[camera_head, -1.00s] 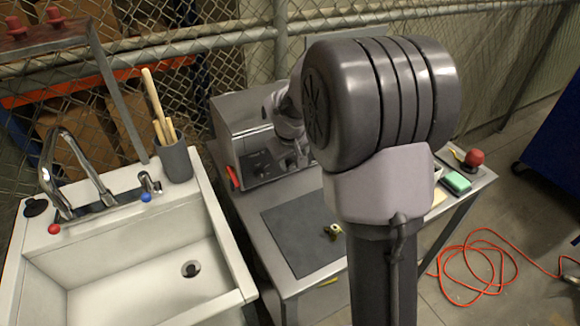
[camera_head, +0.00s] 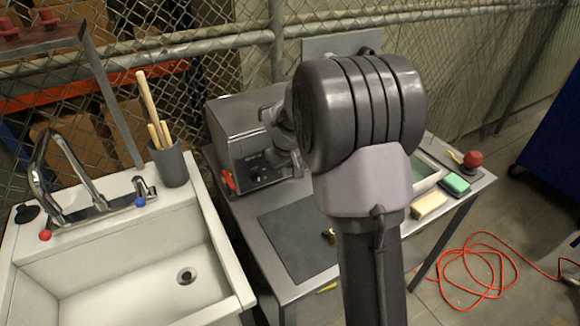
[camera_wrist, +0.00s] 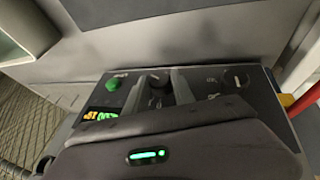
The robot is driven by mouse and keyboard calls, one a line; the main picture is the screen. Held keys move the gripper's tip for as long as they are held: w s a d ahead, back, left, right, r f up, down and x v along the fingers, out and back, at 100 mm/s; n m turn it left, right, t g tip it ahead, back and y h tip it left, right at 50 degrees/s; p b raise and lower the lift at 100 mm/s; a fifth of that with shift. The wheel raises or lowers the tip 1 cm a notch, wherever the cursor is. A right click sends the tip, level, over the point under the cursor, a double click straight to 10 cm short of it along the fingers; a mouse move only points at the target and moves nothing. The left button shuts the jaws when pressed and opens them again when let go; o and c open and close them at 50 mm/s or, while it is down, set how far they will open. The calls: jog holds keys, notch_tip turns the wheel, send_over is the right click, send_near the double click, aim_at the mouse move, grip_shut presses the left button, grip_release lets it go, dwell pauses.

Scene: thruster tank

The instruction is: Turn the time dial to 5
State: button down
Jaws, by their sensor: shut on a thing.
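The grey metal tank (camera_head: 232,122) stands at the back of the bench, with a dark control panel (camera_head: 262,172) on its front. In the wrist view the panel holds a green button (camera_wrist: 114,84), a black dial (camera_wrist: 156,80) in the middle, another dial (camera_wrist: 236,80) to the right and a lit display (camera_wrist: 101,115), partly covered. My gripper (camera_wrist: 158,90) is at the panel, its two fingers shut on either side of the middle dial. The panel's labels are too small to read, so I cannot tell the dial's setting. In the head view my arm partly hides the gripper.
A white sink (camera_head: 100,290) with a tap and a grey cup (camera_head: 170,163) of wooden sticks is at left. A dark mat (camera_head: 295,243) lies before the tank.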

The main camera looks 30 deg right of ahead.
jog(key=p, duration=0.3)
jog(key=shift+d+r+y, duration=0.1)
jog(key=shift+r+y, duration=0.2)
jog(key=shift+r, duration=0.1)
jog(key=y+p, duration=0.1)
jog(key=p, duration=0.2)
jog(key=shift+d+p, duration=0.1)
jog(key=shift+p, duration=0.2)
jog(key=shift+d+f+m+y+p, duration=0.1)
jog(key=shift+f+m+y+p, duration=0.05)
jog(key=shift+m+y+p, duration=0.2)
jog(key=shift+d+f+y+b, duration=0.1)
jog(key=shift+f+y+b, duration=0.25)
jog(key=shift+y+b, duration=0.25)
jog(key=shift+m+y+b, duration=0.25)
jog(key=shift+y+b, duration=0.55)
jog(key=shift+y, duration=0.05)
jog(key=shift+r+y, duration=0.1)
jog(key=shift+y, duration=0.2)
jog(key=c, duration=1.1)
grip_release()
jog(key=shift+o, duration=0.2)
